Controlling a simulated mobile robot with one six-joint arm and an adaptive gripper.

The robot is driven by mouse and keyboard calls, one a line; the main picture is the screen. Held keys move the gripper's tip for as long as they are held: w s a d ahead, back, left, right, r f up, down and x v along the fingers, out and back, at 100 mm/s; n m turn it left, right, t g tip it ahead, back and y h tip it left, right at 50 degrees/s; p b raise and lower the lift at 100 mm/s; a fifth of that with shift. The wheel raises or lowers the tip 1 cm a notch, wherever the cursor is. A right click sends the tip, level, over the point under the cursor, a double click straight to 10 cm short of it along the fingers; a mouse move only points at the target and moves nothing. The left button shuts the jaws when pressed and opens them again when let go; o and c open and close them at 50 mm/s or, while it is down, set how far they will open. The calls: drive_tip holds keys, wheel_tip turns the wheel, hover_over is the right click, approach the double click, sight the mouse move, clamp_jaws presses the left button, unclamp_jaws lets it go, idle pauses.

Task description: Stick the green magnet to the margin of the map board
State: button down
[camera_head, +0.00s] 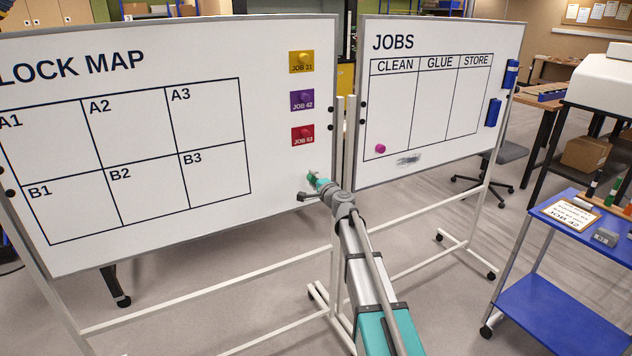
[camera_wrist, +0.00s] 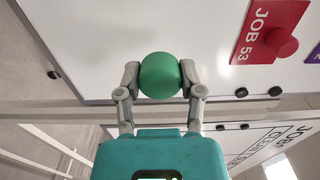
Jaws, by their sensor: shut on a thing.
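The map board (camera_head: 270,120) is the white board on the left, headed "LOCK MAP" with its start cut off, and carries a grid labelled A1 to B3. My gripper (camera_head: 314,178) is at the lower right margin of this board, right of the grid and below the red JOB 53 card (camera_head: 303,135). In the wrist view my gripper (camera_wrist: 160,80) is shut on the round green magnet (camera_wrist: 160,74), with a finger on each side. The magnet (camera_head: 310,175) is at or very close to the board face; I cannot tell whether it touches.
A yellow JOB 31 card (camera_head: 302,62) and a purple JOB 42 card (camera_head: 302,100) hang above the red one. The jobs board (camera_head: 440,150) stands to the right with a pink magnet (camera_head: 380,149). A blue cart (camera_head: 560,310) is at right. The margin around my gripper is bare.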

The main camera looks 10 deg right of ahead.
drive_tip(key=shift+x, duration=2)
drive_tip(key=c, duration=0.9)
unclamp_jaws()
drive_tip(key=shift+c, duration=0.6)
